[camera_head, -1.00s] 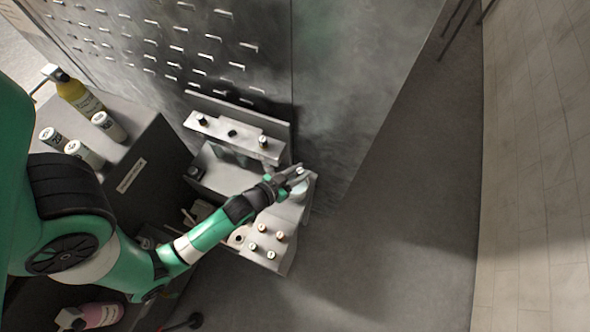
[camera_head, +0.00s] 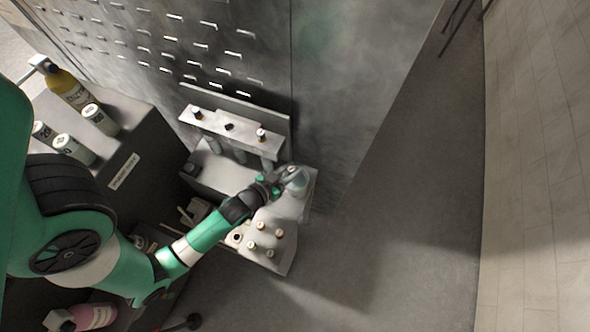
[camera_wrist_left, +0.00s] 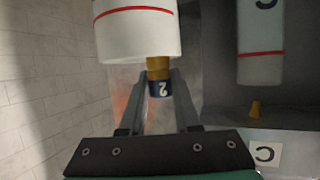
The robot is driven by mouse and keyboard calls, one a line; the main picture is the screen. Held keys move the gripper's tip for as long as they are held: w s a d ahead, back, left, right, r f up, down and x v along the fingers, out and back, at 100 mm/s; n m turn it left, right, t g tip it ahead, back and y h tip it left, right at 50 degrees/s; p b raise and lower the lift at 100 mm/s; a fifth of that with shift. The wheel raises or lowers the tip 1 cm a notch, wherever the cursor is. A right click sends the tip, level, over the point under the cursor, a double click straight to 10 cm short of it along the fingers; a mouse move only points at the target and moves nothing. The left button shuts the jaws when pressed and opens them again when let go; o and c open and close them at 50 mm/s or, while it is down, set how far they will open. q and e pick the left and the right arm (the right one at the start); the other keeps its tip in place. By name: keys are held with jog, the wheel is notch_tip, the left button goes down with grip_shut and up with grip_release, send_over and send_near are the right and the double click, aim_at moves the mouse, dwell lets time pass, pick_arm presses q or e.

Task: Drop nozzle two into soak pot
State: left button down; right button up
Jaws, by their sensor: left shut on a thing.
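My left gripper (camera_head: 285,176) is shut on nozzle two (camera_wrist_left: 159,87), a small brass piece with a dark blue band marked 2. The band sits between the fingers (camera_wrist_left: 159,100) in the left wrist view. A white cylinder with a red ring (camera_wrist_left: 138,35) is just beyond the brass end; I cannot tell whether they touch. In the head view a pale round vessel (camera_head: 297,187), perhaps the soak pot, stands at the fingertips and is partly hidden by them. My right gripper is not in view.
A metal rack (camera_head: 228,126) with capped cylinders stands behind the gripper. A block with several small pegs (camera_head: 262,243) is in front. Bottles (camera_head: 98,117) stand at the left. A second red-ringed cylinder (camera_wrist_left: 260,45) shows in the wrist view. Open floor (camera_head: 400,240) lies right.

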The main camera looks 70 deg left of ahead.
pick_arm(q)
jog(key=c, duration=0.5)
grip_release()
jog(key=shift+c, duration=0.2)
jog(key=shift+s+d+r, duration=0.1)
jog(key=shift+s+d, duration=0.1)
jog(key=shift+s, duration=0.1)
jog(key=p+v, duration=0.1)
jog(key=v, duration=0.4)
jog(key=shift+s+d+r, duration=0.1)
jog(key=shift+s, duration=0.1)
jog(key=b+v, duration=0.1)
jog(key=v, duration=0.4)
jog(key=shift+s+r, duration=0.1)
jog(key=shift+r, duration=0.05)
